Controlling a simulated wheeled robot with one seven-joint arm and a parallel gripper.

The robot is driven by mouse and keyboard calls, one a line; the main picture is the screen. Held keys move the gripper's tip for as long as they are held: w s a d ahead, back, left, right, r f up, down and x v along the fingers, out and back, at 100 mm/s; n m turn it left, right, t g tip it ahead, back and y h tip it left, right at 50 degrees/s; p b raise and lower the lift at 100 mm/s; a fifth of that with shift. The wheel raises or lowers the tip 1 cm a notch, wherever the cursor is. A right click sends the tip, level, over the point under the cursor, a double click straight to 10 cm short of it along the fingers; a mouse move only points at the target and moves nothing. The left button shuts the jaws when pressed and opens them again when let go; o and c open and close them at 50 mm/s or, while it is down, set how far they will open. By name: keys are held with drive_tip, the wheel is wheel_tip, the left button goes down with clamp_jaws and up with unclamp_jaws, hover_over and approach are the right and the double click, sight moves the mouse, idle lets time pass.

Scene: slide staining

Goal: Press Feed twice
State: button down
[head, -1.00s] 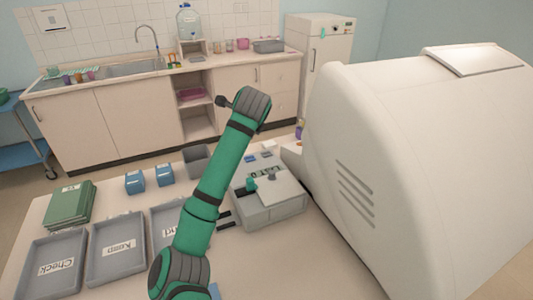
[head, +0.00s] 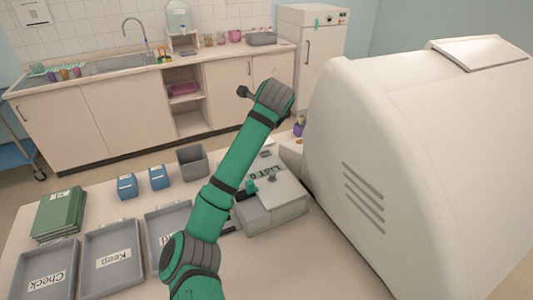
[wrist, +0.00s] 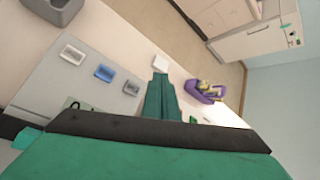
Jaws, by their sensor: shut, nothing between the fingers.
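The grey slide device (head: 272,205) with a lid and dark lettering stands on the table beside the large white machine. In the wrist view a row of small raised pieces sits on a pale panel: a whitish one (wrist: 73,54), a blue one (wrist: 104,72) and a grey one (wrist: 131,88). A separate white piece (wrist: 160,63) lies beyond my fingertips. I can read no Feed label on any of them. My gripper (wrist: 160,82) is shut and empty, above the panel's edge close to the grey piece; contact cannot be told. In the head view my arm hides it.
The large white machine (head: 410,150) blocks the right side. Trays marked Check (head: 45,275) and Keep (head: 112,260), green folders (head: 60,213), blue boxes (head: 127,186) and a grey bin (head: 192,161) occupy the table. A purple holder (wrist: 205,93) stands beyond my fingers.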

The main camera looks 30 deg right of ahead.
hover_over(266, 155)
wheel_tip(266, 155, down, 6)
drive_tip(key=shift+f, duration=0.1)
drive_tip(key=shift+w+f, duration=0.1)
drive_tip(key=shift+f, duration=0.95)
idle(1.4)
drive_tip(key=shift+f, duration=0.45)
drive_tip(key=shift+f, duration=0.35)
idle(0.7)
drive_tip(key=shift+r, duration=0.8)
drive_tip(key=shift+r, duration=0.15)
drive_tip(key=shift+r, duration=2.35)
